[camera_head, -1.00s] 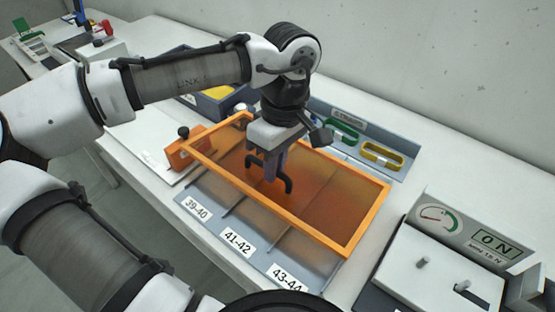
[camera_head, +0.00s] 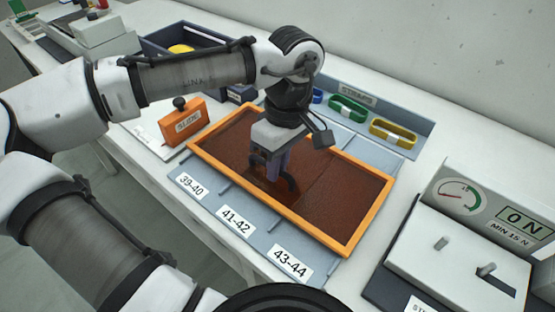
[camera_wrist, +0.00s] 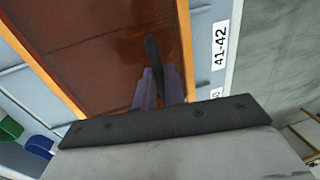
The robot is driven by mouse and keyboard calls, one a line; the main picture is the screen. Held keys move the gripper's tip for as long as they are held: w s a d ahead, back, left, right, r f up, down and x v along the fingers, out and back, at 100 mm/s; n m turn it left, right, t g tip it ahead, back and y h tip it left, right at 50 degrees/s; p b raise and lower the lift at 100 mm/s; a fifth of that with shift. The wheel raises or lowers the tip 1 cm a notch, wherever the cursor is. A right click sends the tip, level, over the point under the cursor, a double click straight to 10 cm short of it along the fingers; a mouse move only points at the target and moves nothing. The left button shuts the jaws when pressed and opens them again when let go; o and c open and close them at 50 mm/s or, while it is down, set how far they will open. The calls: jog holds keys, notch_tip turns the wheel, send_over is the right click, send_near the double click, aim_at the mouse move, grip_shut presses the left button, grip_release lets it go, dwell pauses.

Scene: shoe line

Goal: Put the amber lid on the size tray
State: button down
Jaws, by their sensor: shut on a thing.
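The amber lid (camera_head: 330,199) is a see-through brown-orange panel with an orange rim and a dark curved handle in its middle. My gripper (camera_head: 272,178) is shut on that handle, and the wrist view also shows my gripper (camera_wrist: 160,92) on the handle above the lid (camera_wrist: 100,50). The grey-blue size tray (camera_head: 258,238) lies under the lid, with labels 39-40, 41-42 and 43-44 along its front edge. The lid covers the tray's middle, leaving the front label strip and back part bare. Whether the lid touches the tray is hard to tell.
An orange block (camera_head: 183,126) stands at the lid's left. A straps holder with green (camera_head: 348,108) and yellow (camera_head: 393,137) loops is behind the tray. A dark bin (camera_head: 190,45) is at the back left.

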jog(key=c, duration=1.4)
grip_release()
notch_tip(320, 180, up, 14)
jog(key=w+d, duration=0.1)
jog(key=w, duration=0.1)
jog(key=shift+d+f, duration=0.2)
jog(key=shift+d, duration=0.05)
